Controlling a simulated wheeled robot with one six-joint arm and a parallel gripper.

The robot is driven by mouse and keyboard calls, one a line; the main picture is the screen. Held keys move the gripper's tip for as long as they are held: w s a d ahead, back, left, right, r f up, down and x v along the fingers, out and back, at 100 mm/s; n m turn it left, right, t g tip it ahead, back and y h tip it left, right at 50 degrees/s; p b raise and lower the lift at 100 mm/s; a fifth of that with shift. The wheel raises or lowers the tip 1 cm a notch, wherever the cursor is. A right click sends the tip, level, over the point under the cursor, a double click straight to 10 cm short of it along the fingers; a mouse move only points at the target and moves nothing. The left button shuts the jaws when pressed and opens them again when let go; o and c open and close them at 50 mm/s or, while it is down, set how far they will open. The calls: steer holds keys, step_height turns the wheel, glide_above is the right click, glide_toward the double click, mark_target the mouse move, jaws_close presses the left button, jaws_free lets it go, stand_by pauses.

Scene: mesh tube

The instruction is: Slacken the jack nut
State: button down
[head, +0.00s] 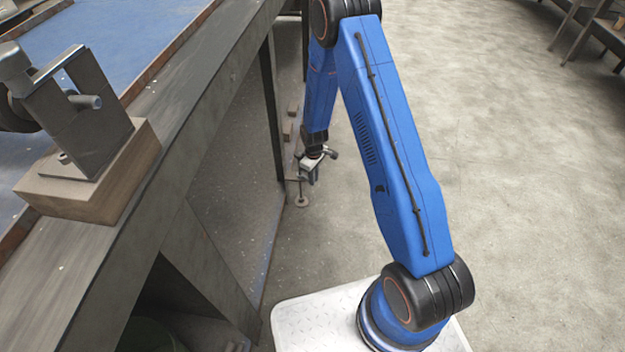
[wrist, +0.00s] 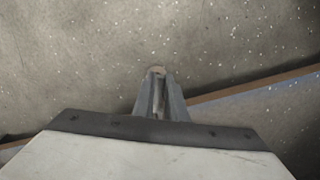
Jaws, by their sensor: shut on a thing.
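My gripper (head: 311,174) points down low beside the bench, close to a small jack with a thin upright screw and a round foot (head: 301,202) on the floor. In the wrist view my gripper (wrist: 160,92) has its two grey fingers close together, shut on the jack nut. The nut is mostly hidden between the fingers, and its shape and turn cannot be made out. A small pale rounded piece (wrist: 158,70) shows just beyond the fingertips; I cannot tell which part of the jack it is.
The steel bench (head: 190,115) runs along the left, its edge and legs close to my gripper. A vise-like fixture on a wooden block (head: 75,200) stands on it. Small blocks (head: 288,130) lie behind my gripper. The floor (head: 500,180) to the right is clear.

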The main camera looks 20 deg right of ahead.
steer(key=shift+w+d+n, duration=0.4)
steer(key=shift+w+n, duration=0.5)
steer(key=shift+n, duration=0.75)
steer(key=shift+w+d+n, duration=0.35)
steer(key=shift+w+n, duration=0.6)
steer(key=shift+n, duration=0.75)
steer(key=shift+w+d+n, duration=0.4)
steer(key=shift+w+n, duration=0.5)
steer(key=shift+n, duration=0.75)
steer(key=c, duration=1.8)
jaws_free()
steer(key=shift+o, duration=0.2)
steer(key=shift+r, duration=0.15)
